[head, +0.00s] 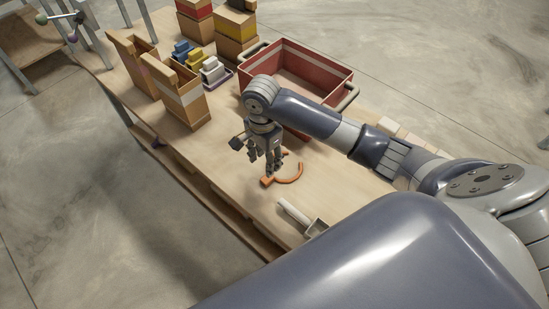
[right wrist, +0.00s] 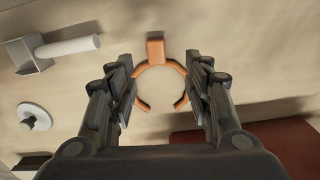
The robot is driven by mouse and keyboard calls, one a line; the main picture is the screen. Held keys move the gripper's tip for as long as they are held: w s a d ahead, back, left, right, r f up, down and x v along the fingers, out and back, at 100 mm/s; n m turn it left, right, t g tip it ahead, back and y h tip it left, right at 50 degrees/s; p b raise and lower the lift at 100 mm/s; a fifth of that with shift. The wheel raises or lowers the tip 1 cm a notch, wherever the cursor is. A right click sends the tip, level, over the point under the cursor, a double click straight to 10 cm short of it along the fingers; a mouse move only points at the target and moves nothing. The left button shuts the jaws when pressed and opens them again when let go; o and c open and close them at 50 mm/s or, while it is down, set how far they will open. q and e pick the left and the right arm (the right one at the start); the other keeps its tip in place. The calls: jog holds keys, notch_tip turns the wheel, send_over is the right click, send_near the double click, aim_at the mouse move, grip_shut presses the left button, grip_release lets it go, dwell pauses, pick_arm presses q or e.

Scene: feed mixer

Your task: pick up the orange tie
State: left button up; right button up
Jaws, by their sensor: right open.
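The orange tie (head: 291,174) lies on the wooden table as an open curved loop with a small block at one end. In the right wrist view the orange tie (right wrist: 156,48) sits between the fingers, its ring open toward the palm. My right gripper (head: 272,170) is above the tie, pointing down. In the right wrist view its fingers (right wrist: 160,80) are spread either side of the ring, and nothing is gripped. I cannot tell the exact height above the table. My left gripper is not in view.
A red crate (head: 334,73) stands behind my right arm. A scoop with a white handle (head: 296,213) lies near the table's front edge. Bare tabletop (head: 226,158) lies left of the gripper.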

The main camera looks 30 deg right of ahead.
aim_at(265, 179)
jog(key=f, duration=0.1)
jog(key=s+f, duration=0.1)
jog(key=f, duration=0.1)
jog(key=shift+s+a+f, duration=0.15)
jog(key=shift+a, duration=0.15)
jog(key=f, duration=0.1)
jog(key=f+p, duration=0.1)
jog(key=f, duration=0.2)
jog(key=shift+w+f, duration=0.2)
jog(key=shift+w, duration=0.05)
jog(key=shift+f+p, duration=0.25)
jog(key=shift+p, duration=0.05)
jog(key=shift+f, duration=0.1)
jog(key=c, duration=1)
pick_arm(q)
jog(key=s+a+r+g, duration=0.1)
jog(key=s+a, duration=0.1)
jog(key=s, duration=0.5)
pick_arm(e)
jog(key=shift+c, duration=0.2)
